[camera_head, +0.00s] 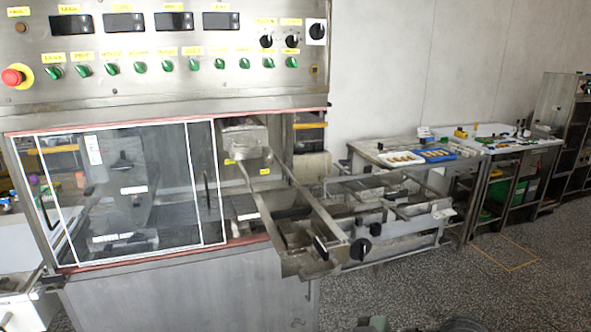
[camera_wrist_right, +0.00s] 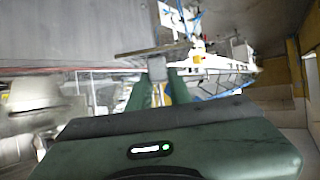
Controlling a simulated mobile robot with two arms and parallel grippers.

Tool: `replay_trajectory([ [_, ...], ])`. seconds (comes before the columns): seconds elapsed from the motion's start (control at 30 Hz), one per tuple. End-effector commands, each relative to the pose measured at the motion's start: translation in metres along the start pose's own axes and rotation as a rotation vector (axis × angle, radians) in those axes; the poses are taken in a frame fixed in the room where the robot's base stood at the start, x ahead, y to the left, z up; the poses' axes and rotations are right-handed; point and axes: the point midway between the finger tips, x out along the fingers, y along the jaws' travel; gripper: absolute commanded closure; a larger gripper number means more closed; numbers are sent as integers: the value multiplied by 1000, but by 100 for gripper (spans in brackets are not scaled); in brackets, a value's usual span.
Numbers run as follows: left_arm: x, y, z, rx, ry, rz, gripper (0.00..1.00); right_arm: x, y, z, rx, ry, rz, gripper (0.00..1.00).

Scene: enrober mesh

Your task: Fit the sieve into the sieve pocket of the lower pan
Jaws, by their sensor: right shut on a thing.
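In the right wrist view my right gripper (camera_wrist_right: 160,92) has its green fingers shut on a small grey block. A thin flat piece (camera_wrist_right: 155,46), seen almost edge-on, is joined to this block and looks like the sieve; its mesh cannot be made out. In the head view a metal pan (camera_head: 302,265) juts from the machine opening on two rails, and looks like the lower pan. It has walls and compartments; I cannot tell which one is the sieve pocket. Neither gripper shows clearly in the head view, and my left gripper is in no view.
A metal frame with a black knob (camera_head: 361,249) stands right beside the pan. The machine's clear door (camera_head: 125,190) and control panel (camera_head: 165,45) are on the left. A bench with a white tray (camera_head: 401,158) and a blue tray (camera_head: 437,155) stands behind. Floor is free at front right.

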Motion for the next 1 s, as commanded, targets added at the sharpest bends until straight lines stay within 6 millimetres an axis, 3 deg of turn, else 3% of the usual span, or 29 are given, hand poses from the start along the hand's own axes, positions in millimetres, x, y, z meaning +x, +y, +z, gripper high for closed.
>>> replay_trajectory([
  [0.03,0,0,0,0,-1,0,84,-20,7,17,28,-5,43,100],
  [0.2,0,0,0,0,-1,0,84,-78,24,56,84,-5,164,100],
  [0.4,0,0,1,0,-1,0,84,-122,29,82,120,-1,241,100],
  [0.6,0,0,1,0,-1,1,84,-137,31,88,128,9,270,100],
  [1.0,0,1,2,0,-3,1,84,-137,30,90,130,2,266,100],
])
